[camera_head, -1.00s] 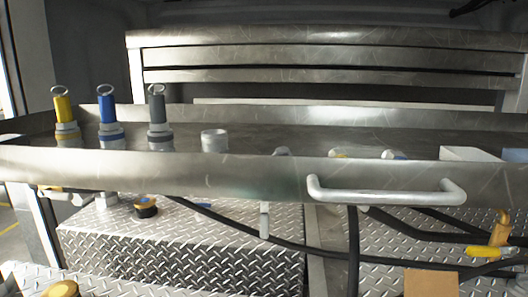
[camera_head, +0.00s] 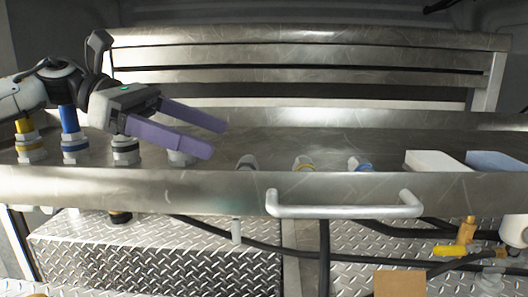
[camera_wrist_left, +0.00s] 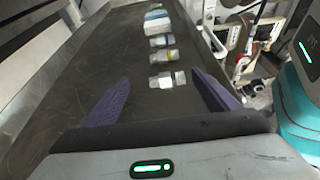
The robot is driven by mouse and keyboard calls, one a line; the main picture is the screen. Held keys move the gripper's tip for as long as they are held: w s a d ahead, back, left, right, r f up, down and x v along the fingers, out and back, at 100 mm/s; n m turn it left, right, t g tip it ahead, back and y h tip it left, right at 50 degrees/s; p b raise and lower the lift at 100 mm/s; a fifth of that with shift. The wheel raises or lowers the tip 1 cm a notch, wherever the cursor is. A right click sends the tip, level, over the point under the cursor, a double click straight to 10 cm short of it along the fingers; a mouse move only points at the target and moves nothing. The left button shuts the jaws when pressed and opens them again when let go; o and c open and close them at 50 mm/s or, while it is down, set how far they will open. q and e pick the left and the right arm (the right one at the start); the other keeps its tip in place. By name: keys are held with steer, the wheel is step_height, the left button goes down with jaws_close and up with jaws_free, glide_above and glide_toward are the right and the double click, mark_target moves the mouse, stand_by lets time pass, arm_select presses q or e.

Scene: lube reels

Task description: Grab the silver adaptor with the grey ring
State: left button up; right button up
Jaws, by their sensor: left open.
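A silver adaptor with a grey ring (camera_head: 248,162) lies in the metal tray behind its front wall, partly hidden by that wall. In the left wrist view, the nearest lying silver adaptor (camera_wrist_left: 168,79) is ahead, between and beyond the fingertips. My left gripper (camera_head: 218,138) is open and empty, its purple fingers pointing right, above the tray and left of the adaptor. In the left wrist view both fingers (camera_wrist_left: 160,82) are spread apart. My right gripper is not in view.
Lying adaptors with a yellow ring (camera_head: 304,163) and a blue ring (camera_head: 360,164) are further right, then white (camera_head: 437,160) and blue (camera_head: 497,161) boxes. Upright yellow (camera_head: 26,145), blue (camera_head: 72,135) and grey-ringed (camera_head: 125,150) fittings stand left. The tray's front wall (camera_head: 150,187) has a handle.

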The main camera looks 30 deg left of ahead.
mark_target(249, 160)
arm_select(q)
steer(key=shift+w+d+f, duration=0.1)
steer(key=shift+d+f, duration=0.15)
steer(key=shift+f, duration=0.3)
steer(key=shift+w+d+f, duration=0.1)
steer(key=shift+d+f, duration=0.15)
steer(key=shift+f, duration=0.25)
steer(key=x, duration=0.1)
steer(key=p+x, duration=0.1)
steer(key=x, duration=0.1)
steer(key=p+x, duration=0.1)
steer(key=x, duration=0.1)
steer(key=shift+s+d, duration=0.3)
steer(key=shift+d, duration=0.15)
steer(key=shift+w+d+f, duration=0.2)
steer(key=shift+w+d, duration=0.1)
steer(key=shift+d, duration=0.2)
steer(key=shift+c, duration=0.3)
steer(key=c, duration=1.2)
steer(key=shift+o, duration=0.2)
steer(key=shift+r, duration=0.1)
